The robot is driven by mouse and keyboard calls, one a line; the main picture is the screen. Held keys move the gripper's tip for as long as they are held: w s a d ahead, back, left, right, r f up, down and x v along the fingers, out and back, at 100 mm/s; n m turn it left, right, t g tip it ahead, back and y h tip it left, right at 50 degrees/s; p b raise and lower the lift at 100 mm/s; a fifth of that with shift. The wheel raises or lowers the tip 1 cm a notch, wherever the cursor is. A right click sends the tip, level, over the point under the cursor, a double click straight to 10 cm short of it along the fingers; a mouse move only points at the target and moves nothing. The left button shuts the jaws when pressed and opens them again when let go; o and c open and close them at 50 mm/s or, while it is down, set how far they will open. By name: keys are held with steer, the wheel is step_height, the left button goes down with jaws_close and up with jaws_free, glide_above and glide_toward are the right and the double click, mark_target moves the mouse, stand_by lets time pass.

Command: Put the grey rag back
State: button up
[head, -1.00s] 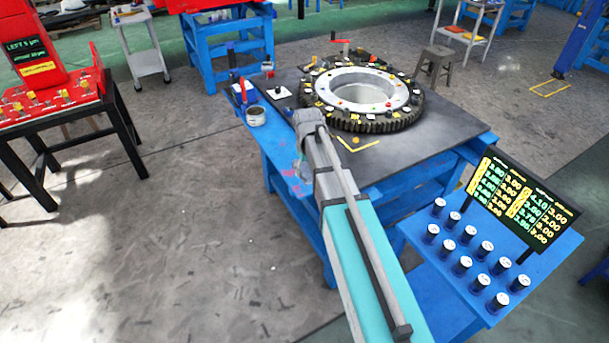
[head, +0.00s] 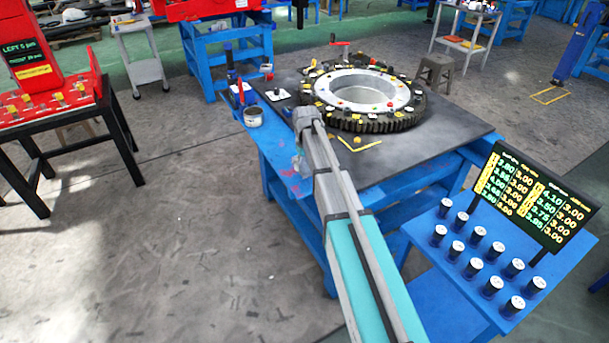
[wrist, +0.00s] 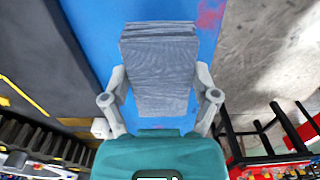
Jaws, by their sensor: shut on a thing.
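The grey rag (wrist: 160,65) is a folded, layered pad in the middle of the wrist view. My gripper (wrist: 160,82) is shut on it, with one finger at each side. The rag is over the blue strip (wrist: 85,25) along the bench's edge, which has red stains. I cannot tell whether the rag touches that strip. In the head view, my gripper (head: 299,160) is at the bench's left side, mostly hidden by my arm, and the rag is not clearly visible there.
A big toothed ring (head: 375,122) with small coloured pieces lies on the dark bench top (head: 450,130). A tin (head: 253,117) and small tools stand on the blue left edge. A blue stand (head: 425,235) with several black cylinders and a display (head: 530,198) is at right.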

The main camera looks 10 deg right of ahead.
mark_target(306, 162)
stand_by(0.3)
steer(key=shift+w+d+f+b, duration=0.1)
steer(key=shift+w+f+b, duration=0.4)
steer(key=shift+f+b, duration=0.2)
steer(key=shift+s+f+b, duration=0.1)
steer(key=shift+f+b, duration=1.2)
steer(key=shift+f, duration=0.15)
steer(key=o, duration=0.9)
steer(key=shift+c, duration=0.2)
steer(key=shift+r, duration=0.25)
step_height(306, 162, up, 12)
steer(key=p, duration=1.2)
